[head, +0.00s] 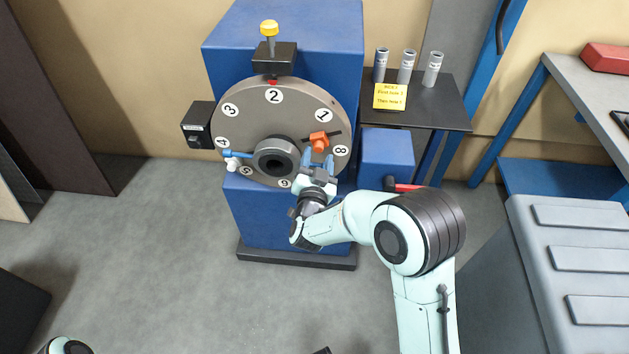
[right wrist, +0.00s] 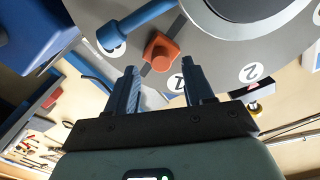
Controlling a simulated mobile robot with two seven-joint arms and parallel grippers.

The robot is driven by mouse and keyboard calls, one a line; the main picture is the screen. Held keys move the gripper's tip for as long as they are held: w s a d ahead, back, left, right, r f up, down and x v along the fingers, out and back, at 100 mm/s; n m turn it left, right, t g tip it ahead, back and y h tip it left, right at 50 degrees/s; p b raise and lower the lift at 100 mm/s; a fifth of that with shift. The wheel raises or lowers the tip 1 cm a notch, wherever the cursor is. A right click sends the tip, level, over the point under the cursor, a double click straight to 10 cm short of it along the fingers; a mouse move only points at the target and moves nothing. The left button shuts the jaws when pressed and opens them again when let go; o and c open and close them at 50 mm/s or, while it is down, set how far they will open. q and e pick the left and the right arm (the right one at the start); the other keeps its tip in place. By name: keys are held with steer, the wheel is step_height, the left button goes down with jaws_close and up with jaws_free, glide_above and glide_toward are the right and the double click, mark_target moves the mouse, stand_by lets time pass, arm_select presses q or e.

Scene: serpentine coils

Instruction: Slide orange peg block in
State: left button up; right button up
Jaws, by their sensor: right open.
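The orange peg block (head: 319,141) sits on a dark slot on the face of the grey numbered disc (head: 237,130), between the numbers 1 and 8. It also shows in the right wrist view (right wrist: 161,52), just beyond my fingertips. My right gripper (head: 317,164) is open and empty, just below the block in the head view; in the right wrist view its two blue fingers (right wrist: 158,80) are apart, with the block ahead of them and nearer the left finger. I cannot tell whether a finger touches the block. My left gripper is not in view.
The disc is on a blue cabinet (head: 290,30) with a central hub (head: 276,160) and a blue handle (head: 238,154). A yellow-topped plunger (head: 269,28) stands above. A shelf at right holds several grey cylinders (head: 407,66) and a yellow note (head: 390,97).

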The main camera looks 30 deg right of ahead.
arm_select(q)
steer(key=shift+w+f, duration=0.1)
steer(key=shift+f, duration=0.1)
arm_select(e)
steer(key=v, duration=1.1)
